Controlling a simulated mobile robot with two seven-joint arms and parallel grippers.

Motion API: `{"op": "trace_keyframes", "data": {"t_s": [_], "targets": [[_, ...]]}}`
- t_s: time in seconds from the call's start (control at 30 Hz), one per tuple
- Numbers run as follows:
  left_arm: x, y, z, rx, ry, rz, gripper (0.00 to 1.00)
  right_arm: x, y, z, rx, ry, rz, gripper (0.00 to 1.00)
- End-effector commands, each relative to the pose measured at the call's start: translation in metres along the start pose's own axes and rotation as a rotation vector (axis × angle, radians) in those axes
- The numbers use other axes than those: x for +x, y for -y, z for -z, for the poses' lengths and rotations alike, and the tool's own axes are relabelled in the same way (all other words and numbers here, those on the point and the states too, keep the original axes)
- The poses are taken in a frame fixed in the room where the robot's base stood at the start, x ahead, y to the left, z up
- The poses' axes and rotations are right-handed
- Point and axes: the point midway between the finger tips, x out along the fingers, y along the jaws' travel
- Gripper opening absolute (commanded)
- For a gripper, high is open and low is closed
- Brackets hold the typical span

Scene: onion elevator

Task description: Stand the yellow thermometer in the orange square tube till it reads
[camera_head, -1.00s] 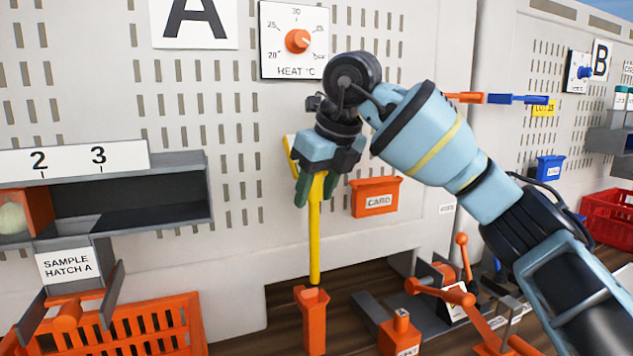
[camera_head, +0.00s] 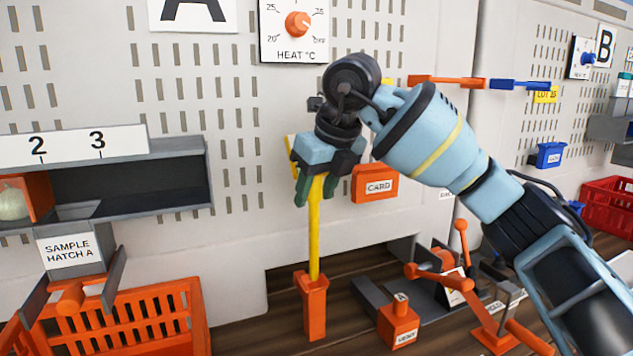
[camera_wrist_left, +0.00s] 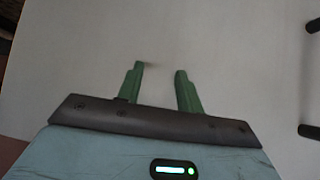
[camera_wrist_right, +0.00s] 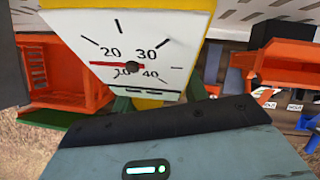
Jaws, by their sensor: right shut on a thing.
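My right gripper (camera_head: 316,190) is shut on the yellow thermometer (camera_head: 314,235), which hangs upright with its stem down. The stem's lower end is at the mouth of the orange square tube (camera_head: 314,312); how deep it sits inside is hidden. In the right wrist view the thermometer's white dial (camera_wrist_right: 120,40) shows a red needle pointing left, near the low numbers. My left gripper (camera_wrist_left: 160,80) is open and empty in front of a plain pale surface, and is not seen in the head view.
An orange card holder (camera_head: 376,184) is on the wall behind the gripper. An orange labelled block (camera_head: 398,325) and an orange-handled device (camera_head: 450,285) stand right of the tube. An orange basket (camera_head: 150,320) lies left. The HEAT dial (camera_head: 297,25) is above.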

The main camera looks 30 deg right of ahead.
Motion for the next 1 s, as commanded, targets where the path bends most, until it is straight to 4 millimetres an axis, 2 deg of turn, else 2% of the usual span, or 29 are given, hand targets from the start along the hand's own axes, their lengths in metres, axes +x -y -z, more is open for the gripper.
{"op": "trace_keyframes", "data": {"t_s": [1.0], "targets": [[0.0, 0.0, -0.002, -0.001, 0.004, -0.001, 0.36, 0.04, 0.001, 0.017, 0.0, 0.001, 0.0, 0.07]]}}
